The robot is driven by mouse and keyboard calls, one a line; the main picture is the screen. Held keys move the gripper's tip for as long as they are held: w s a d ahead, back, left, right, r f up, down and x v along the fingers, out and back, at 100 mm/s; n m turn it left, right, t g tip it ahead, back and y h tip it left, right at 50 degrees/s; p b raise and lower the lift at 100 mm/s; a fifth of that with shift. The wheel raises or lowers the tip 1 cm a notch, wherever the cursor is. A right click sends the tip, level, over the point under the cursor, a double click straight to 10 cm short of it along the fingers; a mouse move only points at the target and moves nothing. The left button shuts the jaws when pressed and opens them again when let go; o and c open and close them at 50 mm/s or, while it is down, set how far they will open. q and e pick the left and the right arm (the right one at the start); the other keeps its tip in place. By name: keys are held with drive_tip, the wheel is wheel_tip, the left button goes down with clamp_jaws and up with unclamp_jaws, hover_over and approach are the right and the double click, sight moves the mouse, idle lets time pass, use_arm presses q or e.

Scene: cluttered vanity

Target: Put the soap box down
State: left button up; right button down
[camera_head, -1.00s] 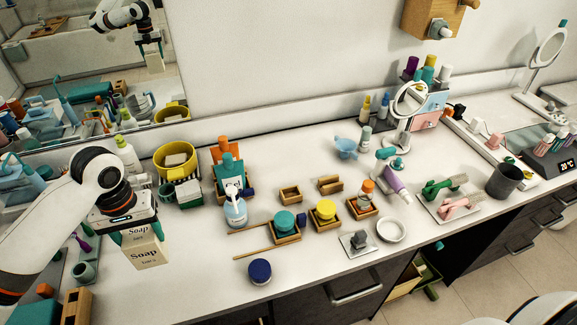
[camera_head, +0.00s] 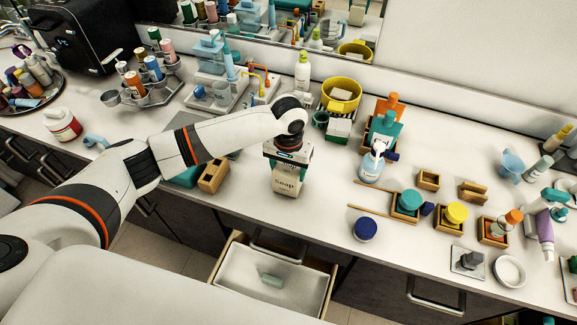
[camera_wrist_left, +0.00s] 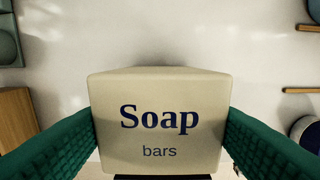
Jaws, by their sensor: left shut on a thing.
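The soap box (camera_head: 287,183) is a cream carton with dark lettering, upright near the front of the white counter. In the left wrist view the box (camera_wrist_left: 160,120) fills the middle, its "Soap bars" face towards the camera. My left gripper (camera_head: 288,164) is shut on the box from above, with its green fingers on either side of it. I cannot tell whether the bottom of the box touches the counter. My right gripper is out of view.
A wooden block (camera_head: 213,175) stands left of the box. A dark blue jar (camera_head: 365,229) is to its right, near thin wooden sticks. A yellow basket (camera_head: 341,97) and pump bottle (camera_head: 370,167) stand behind. An open drawer (camera_head: 318,299) juts out below the front edge.

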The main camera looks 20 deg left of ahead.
use_arm(q)
drive_tip(key=shift+f, duration=0.15)
drive_tip(key=o, duration=1.1)
wheel_tip(320, 180, up, 12)
drive_tip(key=shift+r+b, duration=0.15)
drive_tip(key=shift+b, duration=0.7)
